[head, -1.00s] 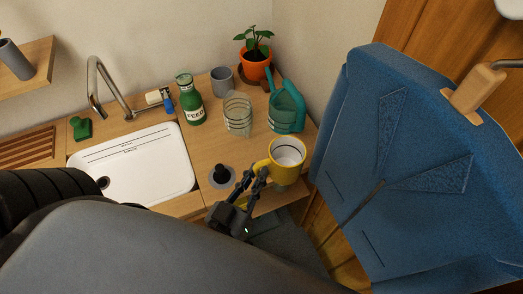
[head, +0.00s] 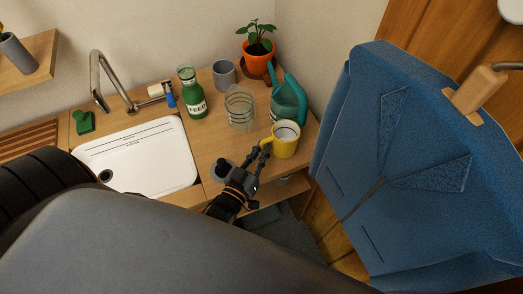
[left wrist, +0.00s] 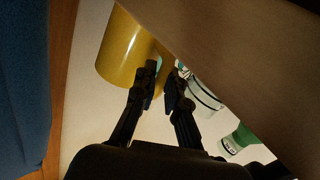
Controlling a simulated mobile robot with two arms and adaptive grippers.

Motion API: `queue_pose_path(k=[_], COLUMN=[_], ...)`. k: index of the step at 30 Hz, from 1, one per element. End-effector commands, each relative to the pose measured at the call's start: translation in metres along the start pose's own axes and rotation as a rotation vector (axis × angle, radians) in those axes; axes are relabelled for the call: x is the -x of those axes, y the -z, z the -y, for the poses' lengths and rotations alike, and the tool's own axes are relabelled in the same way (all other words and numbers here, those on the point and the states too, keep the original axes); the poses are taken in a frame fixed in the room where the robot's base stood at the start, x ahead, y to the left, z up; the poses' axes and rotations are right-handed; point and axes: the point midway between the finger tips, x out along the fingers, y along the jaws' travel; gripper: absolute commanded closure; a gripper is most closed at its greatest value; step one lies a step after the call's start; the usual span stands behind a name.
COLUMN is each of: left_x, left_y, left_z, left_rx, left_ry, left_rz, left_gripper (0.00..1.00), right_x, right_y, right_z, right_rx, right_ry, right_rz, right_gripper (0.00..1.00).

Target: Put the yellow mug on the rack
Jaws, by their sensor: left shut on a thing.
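The yellow mug (head: 286,141), pale inside, is upright near the right end of the wooden counter. My left gripper (head: 262,151) is shut on its handle side, to the left of the mug body; whether the mug touches the counter I cannot tell. In the left wrist view the mug (left wrist: 126,50) is at the upper left, and the fingers (left wrist: 163,85) close at its handle, which is largely hidden. A brown slatted rack (head: 28,146) lies on the counter left of the sink, partly hidden by my arm. My right gripper is not in view.
Behind the mug stand a teal watering can (head: 287,105), a glass jar (head: 240,108), a green bottle (head: 192,95), a grey cup (head: 224,73) and a potted plant (head: 257,58). A white sink (head: 140,158) with a tap (head: 97,78) lies left. A blue jacket (head: 400,170) hangs right.

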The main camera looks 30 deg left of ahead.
Motion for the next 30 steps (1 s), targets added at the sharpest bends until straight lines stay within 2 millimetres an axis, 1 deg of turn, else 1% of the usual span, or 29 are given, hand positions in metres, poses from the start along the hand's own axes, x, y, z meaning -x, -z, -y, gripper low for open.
queue_pose_path(k=[8,11,12,15,23,26,27,30], left_x=[0.0,0.0,0.0,0.0,0.0,0.0,0.005,0.019], left_y=[-0.001,-0.004,-0.004,-0.004,-0.004,0.001,-0.002,-0.003], left_z=[0.0,0.001,0.001,0.001,0.001,0.0,0.0,0.001], left_rx=[0.001,0.001,0.0,0.0,0.0,0.0,0.0,0.0], left_ry=[-0.001,-0.001,0.0,0.0,0.0,0.0,0.0,0.0], left_rz=[-0.004,-0.004,-0.001,-0.001,-0.001,-0.001,0.002,0.002], left_gripper=[1.0,1.0,0.84,0.66,0.66,0.66,0.66,0.66], right_x=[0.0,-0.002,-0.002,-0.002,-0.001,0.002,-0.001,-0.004], right_y=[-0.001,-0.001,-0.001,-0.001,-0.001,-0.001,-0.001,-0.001], right_z=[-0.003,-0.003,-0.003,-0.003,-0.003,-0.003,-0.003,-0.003], right_rx=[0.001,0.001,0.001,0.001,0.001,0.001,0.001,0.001], right_ry=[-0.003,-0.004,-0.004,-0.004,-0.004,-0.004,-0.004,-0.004], right_rz=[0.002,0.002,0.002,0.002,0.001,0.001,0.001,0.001], right_gripper=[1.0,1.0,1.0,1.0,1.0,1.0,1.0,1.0])
